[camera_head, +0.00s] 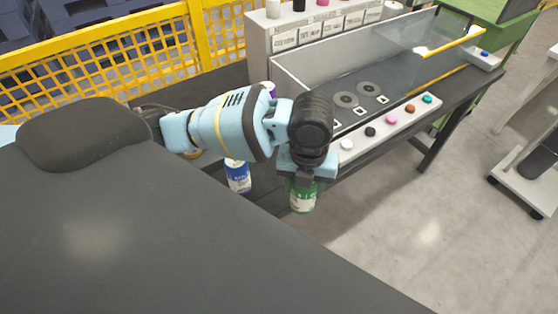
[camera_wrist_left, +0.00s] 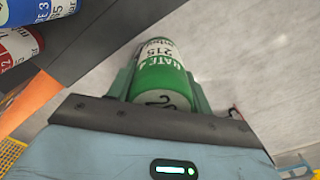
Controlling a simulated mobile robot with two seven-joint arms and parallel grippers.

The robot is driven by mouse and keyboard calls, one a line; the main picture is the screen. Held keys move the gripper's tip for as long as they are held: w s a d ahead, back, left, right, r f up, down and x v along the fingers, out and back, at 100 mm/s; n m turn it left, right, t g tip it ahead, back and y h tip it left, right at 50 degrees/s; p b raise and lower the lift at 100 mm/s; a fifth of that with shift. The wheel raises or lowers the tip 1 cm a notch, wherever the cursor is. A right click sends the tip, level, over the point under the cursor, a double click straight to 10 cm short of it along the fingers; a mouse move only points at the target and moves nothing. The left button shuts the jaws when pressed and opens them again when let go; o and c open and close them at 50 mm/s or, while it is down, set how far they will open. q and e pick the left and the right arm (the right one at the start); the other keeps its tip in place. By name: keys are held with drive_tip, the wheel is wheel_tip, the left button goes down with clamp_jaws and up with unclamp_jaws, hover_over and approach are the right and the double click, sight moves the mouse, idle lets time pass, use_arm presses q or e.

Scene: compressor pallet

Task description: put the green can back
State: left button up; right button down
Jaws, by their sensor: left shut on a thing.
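The green can (camera_head: 303,197), with a white label band, hangs below my left gripper (camera_head: 305,178). It is beside the dark table's edge, with the grey floor behind it. In the left wrist view the green can (camera_wrist_left: 162,78) lies between the two fingers of my left gripper (camera_wrist_left: 160,85), which is shut on it. A blue can (camera_head: 238,176) with a white label stands on the table to the left, partly under my arm. In the left wrist view the blue can (camera_wrist_left: 38,10) and a red can (camera_wrist_left: 18,46) show at upper left. My right gripper is not in view.
A grey bin unit (camera_head: 262,40) with a clear cover and a row of coloured buttons (camera_head: 391,120) stands on the bench behind. A yellow mesh fence (camera_head: 110,75) runs at the back left. A grey cart (camera_head: 540,155) stands at right. Open floor (camera_head: 420,240) lies at lower right.

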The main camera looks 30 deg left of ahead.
use_arm(q)
drive_tip(key=w+a+f, duration=0.1)
drive_tip(key=w+a, duration=0.8)
drive_tip(key=a, duration=0.2)
drive_tip(key=shift+a+f, duration=0.15)
drive_tip(key=shift+a, duration=0.25)
drive_tip(key=f, duration=0.2)
drive_tip(key=a+f, duration=0.1)
drive_tip(key=shift+w, duration=0.3)
drive_tip(key=shift+f, duration=0.3)
drive_tip(key=shift+f, duration=0.15)
drive_tip(key=o, duration=1.3)
wheel_tip(320, 180, up, 12)
